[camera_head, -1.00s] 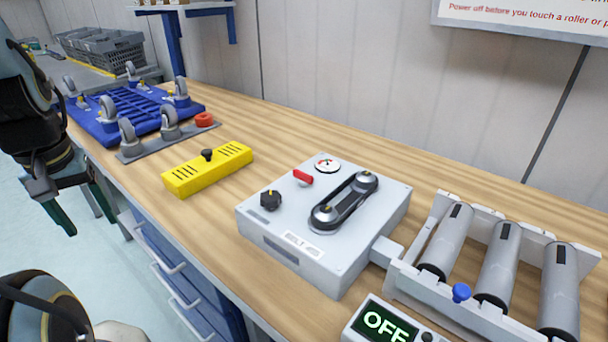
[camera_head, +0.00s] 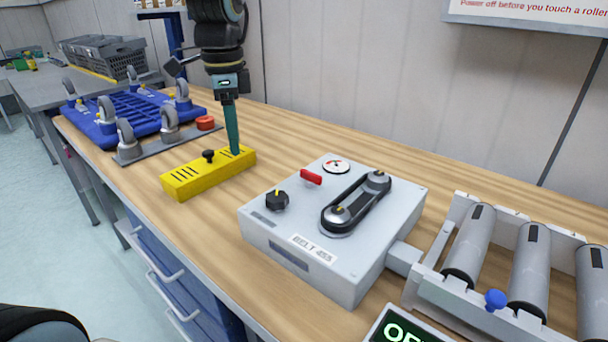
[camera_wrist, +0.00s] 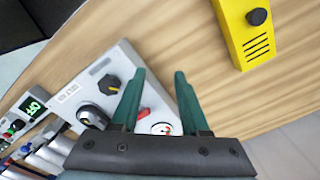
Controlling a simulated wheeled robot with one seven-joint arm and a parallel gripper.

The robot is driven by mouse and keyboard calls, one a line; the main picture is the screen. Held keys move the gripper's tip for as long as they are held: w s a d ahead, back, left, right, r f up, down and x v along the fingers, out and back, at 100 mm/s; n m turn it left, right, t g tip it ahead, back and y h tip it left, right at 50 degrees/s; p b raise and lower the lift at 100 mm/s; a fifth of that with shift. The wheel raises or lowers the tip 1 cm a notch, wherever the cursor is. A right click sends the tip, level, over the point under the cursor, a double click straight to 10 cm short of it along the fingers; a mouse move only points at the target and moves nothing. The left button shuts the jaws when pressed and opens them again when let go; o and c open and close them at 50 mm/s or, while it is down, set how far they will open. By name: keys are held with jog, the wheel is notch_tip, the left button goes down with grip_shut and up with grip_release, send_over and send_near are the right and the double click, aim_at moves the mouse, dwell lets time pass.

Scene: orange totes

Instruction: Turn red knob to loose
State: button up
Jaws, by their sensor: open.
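A red knob (camera_head: 311,177), shaped like a small bar, sits on top of a grey belt box (camera_head: 290,228), between a black dial and a round gauge. In the wrist view the red knob (camera_wrist: 143,113) shows between the finger bases, close to the gauge (camera_wrist: 161,128). My gripper (camera_head: 235,152) points down by the right end of the yellow block, left of and apart from the belt box. In the wrist view my gripper (camera_wrist: 160,75) has its two green fingers spread, with nothing held between them. Any marking for loose is too small to read.
The yellow block (camera_head: 190,181) has a black knob on top. The black dial (camera_head: 277,201) and belt loop (camera_head: 356,202) stand up from the box. Grey rollers (camera_head: 470,245) are at right. A round red piece (camera_head: 205,122) lies by the casters. Bare wood lies behind the box.

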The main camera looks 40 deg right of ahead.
aim_at(311, 173)
jog(key=s+d+r+m+b, duration=0.2)
jog(key=s+d+r+m, duration=0.1)
jog(key=s+d+m, duration=0.65)
jog(key=shift+m, duration=0.45)
jog(key=f, duration=0.3)
jog(key=d+f+p, duration=0.1)
jog(key=f, duration=0.3)
jog(key=w+d+f, duration=0.1)
jog(key=f, duration=0.2)
jog(key=shift+d+f+p, duration=0.15)
jog(key=shift+d+p, duration=0.1)
jog(key=shift+p, duration=0.05)
grip_shut()
